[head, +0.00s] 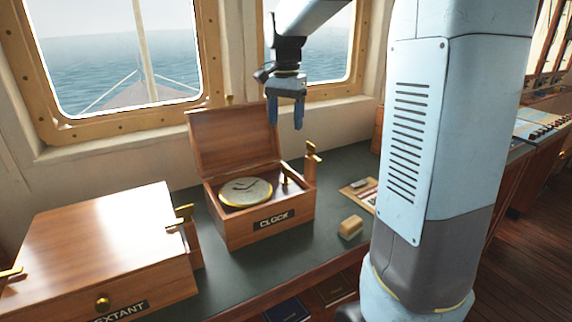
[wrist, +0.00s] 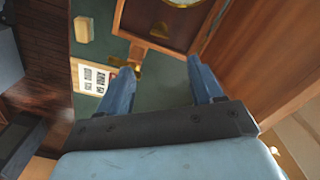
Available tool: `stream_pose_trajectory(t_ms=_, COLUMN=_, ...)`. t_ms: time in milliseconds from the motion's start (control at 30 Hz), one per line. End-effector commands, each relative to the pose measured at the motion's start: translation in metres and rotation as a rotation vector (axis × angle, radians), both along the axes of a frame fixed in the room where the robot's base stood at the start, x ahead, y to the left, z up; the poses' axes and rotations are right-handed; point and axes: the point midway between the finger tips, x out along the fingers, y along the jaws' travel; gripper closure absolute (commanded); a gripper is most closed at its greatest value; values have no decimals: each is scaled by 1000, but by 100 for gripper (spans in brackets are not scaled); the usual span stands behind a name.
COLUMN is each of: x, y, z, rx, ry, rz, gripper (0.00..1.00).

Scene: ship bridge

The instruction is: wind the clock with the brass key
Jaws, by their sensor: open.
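The clock (head: 246,191) has a pale round dial in a brass ring and sits in an open wooden box (head: 268,238) labelled CLOCK. Its lid (head: 233,140) stands up at the back. A brass fitting (head: 312,156) rises at the box's right side, and another brass piece shows inside near the dial; I cannot tell whether either is the key. My gripper (head: 286,118) is open and empty, pointing down above the box's back right. In the wrist view, the dial (wrist: 183,2) is cut by the top edge, and a brass piece (wrist: 136,58) shows beyond the fingertips.
A closed wooden sextant box (head: 95,245) stands left on the green counter (head: 222,255). A small tan block (head: 350,227) and a printed card (head: 359,192) lie right of the clock box. Windows are behind; my column blocks the right.

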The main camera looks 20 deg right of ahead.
Motion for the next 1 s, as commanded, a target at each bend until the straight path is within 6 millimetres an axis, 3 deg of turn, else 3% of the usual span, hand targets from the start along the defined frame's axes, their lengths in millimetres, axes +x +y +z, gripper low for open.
stream_pose_trajectory(t_ms=233, x=0, y=0, z=0, rx=0, ry=0, rz=-350, gripper=34)
stream_pose_trajectory(t_ms=533, x=0, y=0, z=-8, rx=0, ry=1, rz=-457, gripper=34)
stream_pose_trajectory(t_ms=1000, x=-1, y=0, z=-84, rx=-1, ry=3, rz=-454, gripper=34)
